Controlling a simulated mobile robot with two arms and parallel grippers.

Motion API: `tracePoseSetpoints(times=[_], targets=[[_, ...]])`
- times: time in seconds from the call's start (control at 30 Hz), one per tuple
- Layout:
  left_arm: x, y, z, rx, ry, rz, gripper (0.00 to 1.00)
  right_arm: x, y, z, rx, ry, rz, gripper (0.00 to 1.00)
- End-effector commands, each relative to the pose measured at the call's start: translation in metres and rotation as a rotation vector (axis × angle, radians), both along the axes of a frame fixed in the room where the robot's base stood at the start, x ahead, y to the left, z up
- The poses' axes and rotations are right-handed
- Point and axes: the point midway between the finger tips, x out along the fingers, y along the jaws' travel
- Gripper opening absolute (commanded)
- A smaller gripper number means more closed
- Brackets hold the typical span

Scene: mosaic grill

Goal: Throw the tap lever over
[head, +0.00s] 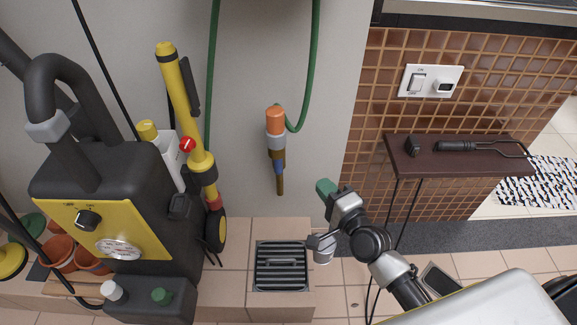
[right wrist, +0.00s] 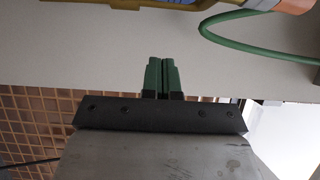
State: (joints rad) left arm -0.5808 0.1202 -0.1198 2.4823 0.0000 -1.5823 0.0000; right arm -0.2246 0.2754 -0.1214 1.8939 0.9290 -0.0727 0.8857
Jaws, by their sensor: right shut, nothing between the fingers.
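On the pale wall in the head view is a fitting (head: 277,150) with an orange top, a grey collar, and a brass-brown lower part with a narrow blue piece (head: 279,167). A green hose loops up from it. I cannot tell for sure whether the blue piece is the tap lever, or which way it is thrown. My right gripper (head: 327,188) has green fingertips, is shut and empty, and is to the right of and a little below the fitting, apart from it. In the right wrist view its fingers (right wrist: 165,77) are together before the bare wall. My left gripper is out of view.
A black and yellow pressure washer (head: 105,230) with a yellow lance (head: 185,105) stands at left. A dark shelf (head: 455,160) with a grill fork is at right, under a switch plate (head: 430,81). A drain grate (head: 282,266) is set in the tiles below.

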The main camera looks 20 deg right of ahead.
Motion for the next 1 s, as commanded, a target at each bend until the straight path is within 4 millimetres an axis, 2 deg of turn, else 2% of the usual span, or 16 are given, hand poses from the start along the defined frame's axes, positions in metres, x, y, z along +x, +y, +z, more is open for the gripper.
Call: tracePoseSetpoints(times=[0.2, 0.4, 0.63, 1.0], targets=[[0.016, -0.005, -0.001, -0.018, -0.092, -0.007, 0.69, 0.047, 0.012, -0.001, 0.001, -0.003, -0.001, 0.00], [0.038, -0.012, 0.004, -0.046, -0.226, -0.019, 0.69, 0.083, 0.025, -0.001, 0.001, 0.000, 0.000, 0.00], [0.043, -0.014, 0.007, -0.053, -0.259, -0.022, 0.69, 0.096, 0.049, 0.000, -0.002, 0.000, -0.001, 0.00], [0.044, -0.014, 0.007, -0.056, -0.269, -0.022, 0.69, 0.099, 0.054, -0.001, -0.004, 0.001, 0.000, 0.00]])
